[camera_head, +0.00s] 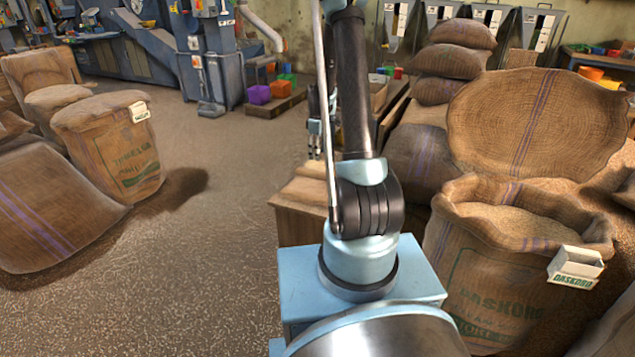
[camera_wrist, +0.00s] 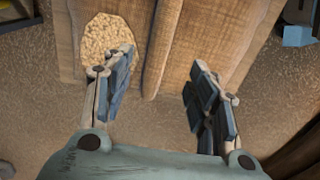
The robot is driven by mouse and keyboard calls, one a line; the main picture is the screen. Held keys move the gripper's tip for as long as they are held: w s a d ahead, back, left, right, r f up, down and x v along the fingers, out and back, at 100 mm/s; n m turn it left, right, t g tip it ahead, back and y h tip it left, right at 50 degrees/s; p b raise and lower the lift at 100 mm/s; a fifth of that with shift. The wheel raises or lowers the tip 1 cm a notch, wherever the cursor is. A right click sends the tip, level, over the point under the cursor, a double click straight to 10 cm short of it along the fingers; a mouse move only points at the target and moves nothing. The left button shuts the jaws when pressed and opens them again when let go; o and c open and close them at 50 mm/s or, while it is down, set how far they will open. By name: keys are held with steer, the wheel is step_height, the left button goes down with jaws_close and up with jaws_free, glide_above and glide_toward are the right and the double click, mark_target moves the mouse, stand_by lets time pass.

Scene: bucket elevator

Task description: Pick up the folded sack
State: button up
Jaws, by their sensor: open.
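My gripper (camera_wrist: 165,75) is open in the wrist view, its two dark-padded fingers wide apart with nothing between them. Beyond the fingertips lie brown ribbed panels (camera_wrist: 195,40) with a dark seam; I cannot tell whether they are folded sacking or wood. In the head view my gripper (camera_head: 315,138) is partly hidden behind my arm, above a light brown boxy block (camera_head: 300,205). No folded sack can be told apart for sure; the block's right side is hidden by my arm.
Stacked full sacks (camera_head: 450,60) stand at the back right. A purple bin (camera_head: 259,94) sits on a low platform by blue machinery (camera_head: 150,45). The floor at centre left is clear.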

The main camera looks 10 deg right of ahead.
mark_target(318, 171)
steer(key=shift+d+f, duration=0.1)
steer(key=shift+f, duration=5.4)
jaws_close()
